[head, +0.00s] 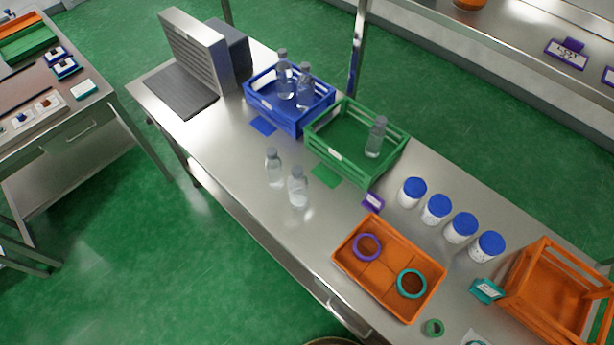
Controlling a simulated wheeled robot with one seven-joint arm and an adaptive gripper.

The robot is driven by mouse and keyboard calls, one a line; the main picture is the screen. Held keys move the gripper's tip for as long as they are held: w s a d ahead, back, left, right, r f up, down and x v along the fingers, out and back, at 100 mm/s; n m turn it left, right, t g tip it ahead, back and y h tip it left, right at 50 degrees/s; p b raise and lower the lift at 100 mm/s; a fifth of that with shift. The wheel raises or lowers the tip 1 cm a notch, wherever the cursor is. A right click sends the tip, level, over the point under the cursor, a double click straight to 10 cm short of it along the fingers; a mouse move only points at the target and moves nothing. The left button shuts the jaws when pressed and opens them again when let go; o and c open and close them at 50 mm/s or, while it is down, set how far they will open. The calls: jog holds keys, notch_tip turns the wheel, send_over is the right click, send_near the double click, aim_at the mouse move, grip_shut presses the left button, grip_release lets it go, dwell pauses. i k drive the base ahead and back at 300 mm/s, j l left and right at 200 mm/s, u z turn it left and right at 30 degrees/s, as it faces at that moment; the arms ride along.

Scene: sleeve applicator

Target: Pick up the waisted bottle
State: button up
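Two clear bottles stand upright on the steel table, left of the middle: a rear bottle (274,170) and a front bottle (298,188). They stand close together but apart. Two more clear bottles, a left one (283,76) and a right one (304,88), stand in the blue crate (272,113). Another clear bottle (375,138) stands in the green crate (335,162). The bottles are small and see-through here, so I cannot tell surely which one is waisted. My gripper is not in view.
An orange tray (375,274) holds a purple ring (367,247) and a teal ring (411,284). Several white jars with blue lids (437,209) stand behind it. An orange crate (556,290) is at the right. Table in front of the two bottles is clear to its edge.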

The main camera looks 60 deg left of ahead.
aim_at(297, 183)
jog(key=u, duration=2.45)
jog(key=i+j+z, duration=0.65)
jog(key=j, duration=0.35)
